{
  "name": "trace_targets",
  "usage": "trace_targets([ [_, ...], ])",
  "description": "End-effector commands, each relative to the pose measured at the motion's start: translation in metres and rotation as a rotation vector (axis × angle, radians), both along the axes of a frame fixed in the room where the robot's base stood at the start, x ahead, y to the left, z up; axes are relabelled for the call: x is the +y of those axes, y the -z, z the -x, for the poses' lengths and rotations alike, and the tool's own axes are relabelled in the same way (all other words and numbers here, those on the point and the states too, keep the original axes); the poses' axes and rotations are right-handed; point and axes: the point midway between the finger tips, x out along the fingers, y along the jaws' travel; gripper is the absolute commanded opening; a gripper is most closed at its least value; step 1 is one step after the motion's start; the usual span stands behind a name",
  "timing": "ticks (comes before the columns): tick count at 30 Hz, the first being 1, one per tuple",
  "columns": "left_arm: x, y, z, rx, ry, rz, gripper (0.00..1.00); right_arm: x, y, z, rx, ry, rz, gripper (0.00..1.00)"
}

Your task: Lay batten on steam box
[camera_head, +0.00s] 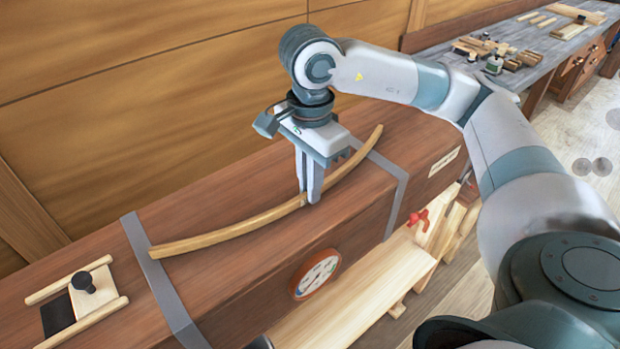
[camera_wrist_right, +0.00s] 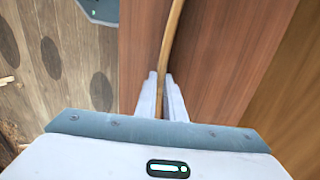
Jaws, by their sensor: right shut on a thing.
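The batten (camera_head: 232,230) is a thin, curved strip of pale wood. It lies along the top of the steam box (camera_head: 235,265), a long red-brown wooden box with grey straps. My right gripper (camera_head: 309,198) points down and is shut on the batten near its middle. In the right wrist view the batten (camera_wrist_right: 172,40) runs between the two fingers of my right gripper (camera_wrist_right: 169,82). The batten looks at or very close to the box top; I cannot tell if it touches along its whole length. My left gripper is not in view.
A round dial gauge (camera_head: 316,274) sits on the box's front face. A small wooden slide with a black knob (camera_head: 83,282) is at the box's left end. A red clamp (camera_head: 419,219) is below the box. A grey bench (camera_head: 520,70) with tools stands at the back right.

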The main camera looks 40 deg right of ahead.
Motion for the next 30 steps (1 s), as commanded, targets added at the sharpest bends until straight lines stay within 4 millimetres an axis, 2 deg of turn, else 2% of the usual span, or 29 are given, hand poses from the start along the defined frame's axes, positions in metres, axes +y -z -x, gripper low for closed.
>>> trace_targets([
  [15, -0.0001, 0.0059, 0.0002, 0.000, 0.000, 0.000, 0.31, 0.0003, 0.0064, -0.0002, -0.001, -0.001, -0.001, 0.00],
  [16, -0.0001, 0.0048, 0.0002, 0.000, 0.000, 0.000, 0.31, 0.0003, 0.0054, -0.0002, -0.001, -0.001, -0.001, 0.14],
  [18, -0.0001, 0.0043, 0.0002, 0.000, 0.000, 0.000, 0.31, 0.0003, 0.0049, -0.0001, -0.001, -0.001, -0.001, 0.28],
  [30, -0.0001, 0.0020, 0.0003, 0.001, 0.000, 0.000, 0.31, 0.0003, 0.0030, -0.0001, -0.001, -0.001, -0.001, 0.28],
])
